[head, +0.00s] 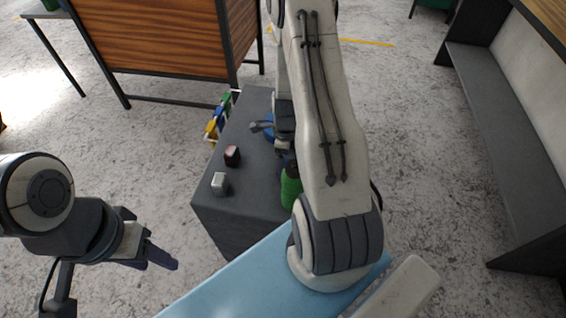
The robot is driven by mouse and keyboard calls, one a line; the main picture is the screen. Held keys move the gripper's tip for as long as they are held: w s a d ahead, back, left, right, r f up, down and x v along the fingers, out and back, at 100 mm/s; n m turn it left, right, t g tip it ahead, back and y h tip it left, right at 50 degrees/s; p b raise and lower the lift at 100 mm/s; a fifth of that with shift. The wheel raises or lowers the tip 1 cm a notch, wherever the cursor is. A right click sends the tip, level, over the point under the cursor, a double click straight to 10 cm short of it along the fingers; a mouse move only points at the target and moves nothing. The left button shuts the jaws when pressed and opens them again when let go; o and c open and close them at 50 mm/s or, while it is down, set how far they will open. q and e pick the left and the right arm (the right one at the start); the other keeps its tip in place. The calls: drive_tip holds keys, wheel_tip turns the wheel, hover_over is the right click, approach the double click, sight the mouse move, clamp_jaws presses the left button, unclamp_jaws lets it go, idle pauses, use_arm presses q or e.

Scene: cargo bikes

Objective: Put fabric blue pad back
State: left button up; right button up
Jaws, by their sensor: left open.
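A small blue object (268,127) lies on the dark grey cabinet top, partly hidden by my right arm and a grey tool-like piece; I cannot tell if it is the fabric blue pad. No other clear pad shows. My left gripper (155,260) is open and empty at the lower left, over the floor and apart from the cabinet. My right arm rises through the middle of the view and folds back down over the cabinet. Its gripper (285,145) is partly hidden by the arm, near the blue object, and its jaws cannot be made out.
The grey cabinet (230,205) carries a dark reddish block (232,155), a light grey block (219,184) and a green bottle (291,187). Coloured items (216,122) hang at its left side. A wooden-panelled bench (150,38) stands behind; a grey shelf (510,130) stands right. Floor between is clear.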

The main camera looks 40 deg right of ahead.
wheel_tip(320, 180, up, 10)
drive_tip(key=p, duration=0.1)
drive_tip(key=a+r+n, duration=0.6)
drive_tip(key=a+n, duration=0.2)
drive_tip(key=a, duration=0.2)
drive_tip(key=s+a+r+n, duration=0.2)
drive_tip(key=a+r+n, duration=0.1)
drive_tip(key=a+n, duration=0.2)
drive_tip(key=s+a+r+n, duration=0.2)
drive_tip(key=a+n, duration=0.3)
drive_tip(key=a, duration=0.1)
drive_tip(key=s+a+r+n, duration=0.2)
drive_tip(key=s+a+n, duration=0.2)
drive_tip(key=s+n, duration=0.3)
drive_tip(key=s+a+r+n, duration=0.3)
drive_tip(key=s+n, duration=0.3)
drive_tip(key=n, duration=0.4)
drive_tip(key=shift+s+a+r+y, duration=0.25)
drive_tip(key=shift+s+a+y, duration=0.1)
drive_tip(key=shift+a, duration=0.45)
wheel_tip(320, 180, up, 8)
drive_tip(key=p, duration=0.8)
